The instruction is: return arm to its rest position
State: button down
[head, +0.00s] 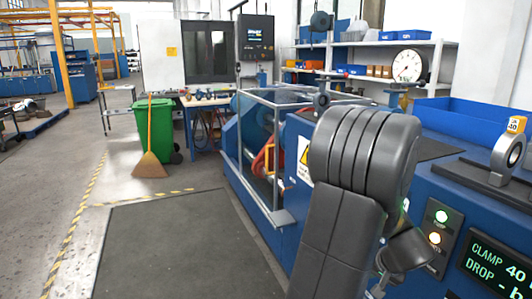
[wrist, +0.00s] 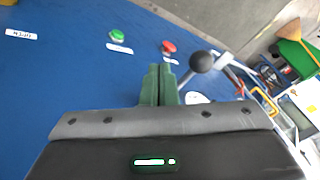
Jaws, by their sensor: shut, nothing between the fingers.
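My gripper (wrist: 160,72) shows in the wrist view with its two dark green fingers pressed together and nothing between them. It is over a blue machine surface (wrist: 60,75). A lever with a dark ball knob (wrist: 201,61) is just right of the fingertips; I cannot tell the gap in depth. In the head view my grey arm is raised and bent in front of the blue bench (head: 455,215), and my fingers cannot be made out there.
In the wrist view a green button (wrist: 117,35) and a red button (wrist: 168,46) lie beyond the fingertips. In the head view a caged machine (head: 262,150) stands left of my arm, and a ring-shaped part (head: 508,153) is right. The floor mat (head: 180,250) is clear.

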jog(key=s+d+r, duration=0.6)
jog(key=s+r, duration=0.1)
jog(key=r, duration=0.1)
jog(key=shift+r+n+p, duration=0.3)
jog(key=shift+n+p, duration=0.1)
jog(key=shift+a, duration=0.2)
